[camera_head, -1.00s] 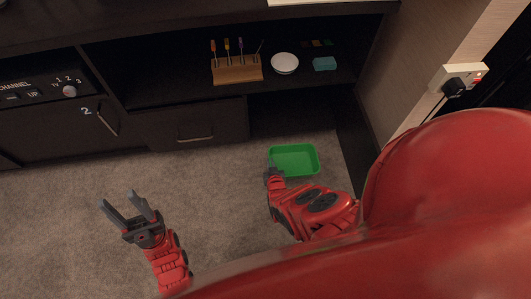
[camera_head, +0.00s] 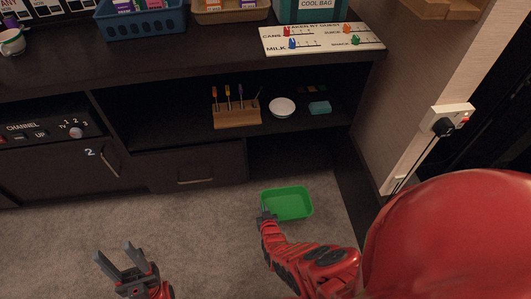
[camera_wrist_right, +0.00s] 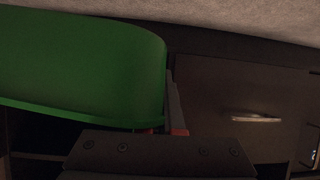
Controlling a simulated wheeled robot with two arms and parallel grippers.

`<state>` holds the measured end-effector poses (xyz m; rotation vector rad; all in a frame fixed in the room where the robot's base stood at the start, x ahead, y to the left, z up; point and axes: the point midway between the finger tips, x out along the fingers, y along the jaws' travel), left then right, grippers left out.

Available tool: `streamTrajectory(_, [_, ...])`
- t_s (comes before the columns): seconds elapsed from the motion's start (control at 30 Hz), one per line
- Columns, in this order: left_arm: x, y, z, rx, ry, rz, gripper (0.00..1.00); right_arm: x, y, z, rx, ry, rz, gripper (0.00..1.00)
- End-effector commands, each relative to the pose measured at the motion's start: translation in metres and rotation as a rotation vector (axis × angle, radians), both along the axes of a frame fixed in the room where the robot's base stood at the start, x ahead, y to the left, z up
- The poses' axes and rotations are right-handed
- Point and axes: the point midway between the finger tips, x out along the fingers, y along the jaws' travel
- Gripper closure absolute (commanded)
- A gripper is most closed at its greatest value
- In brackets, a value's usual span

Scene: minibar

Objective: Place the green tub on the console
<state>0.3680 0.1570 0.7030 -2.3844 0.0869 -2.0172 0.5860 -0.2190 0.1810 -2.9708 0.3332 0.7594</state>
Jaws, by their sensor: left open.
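The green tub (camera_head: 287,204) is an open rectangular container, upright and low over the carpet in front of the lower opening of the dark console (camera_head: 200,52). I cannot tell whether it touches the carpet. My right gripper (camera_head: 266,215) is at the tub's left edge and appears shut on its wall. In the right wrist view the tub (camera_wrist_right: 80,65) fills the left side, with one finger against its edge; the other finger is mostly hidden. My left gripper (camera_head: 116,250) is open and empty above the carpet at lower left.
The console top holds a blue basket (camera_head: 140,24), a teal cool bag box (camera_head: 310,10) and a white label board (camera_head: 322,40). A plugged socket (camera_head: 447,117) is at right.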

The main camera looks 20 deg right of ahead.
Motion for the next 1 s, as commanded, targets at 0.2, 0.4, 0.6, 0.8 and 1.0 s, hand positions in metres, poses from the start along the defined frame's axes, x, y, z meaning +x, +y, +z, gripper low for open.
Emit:
streamTrajectory(0.2, [0.000, 0.000, 0.000, 0.000, 0.000, 0.000, 0.50, 0.004, 0.002, 0.002, 0.002, -0.001, 0.002, 1.00])
streamTrajectory(0.4, [0.000, 0.000, 0.000, 0.000, 0.000, 0.000, 0.50, 0.009, 0.005, 0.004, -0.001, -0.001, 0.011, 1.00])
streamTrajectory(0.6, [0.000, 0.000, 0.000, 0.000, 0.000, 0.000, 0.50, 0.011, 0.007, 0.006, -0.001, 0.000, 0.015, 1.00])
streamTrajectory(0.8, [0.000, 0.000, 0.000, 0.000, 0.000, 0.000, 0.50, 0.013, 0.008, 0.006, -0.001, -0.002, 0.017, 1.00])
streamTrajectory(1.0, [0.000, 0.000, 0.000, 0.000, 0.000, 0.000, 0.50, 0.015, 0.009, 0.008, -0.001, -0.004, 0.021, 1.00])
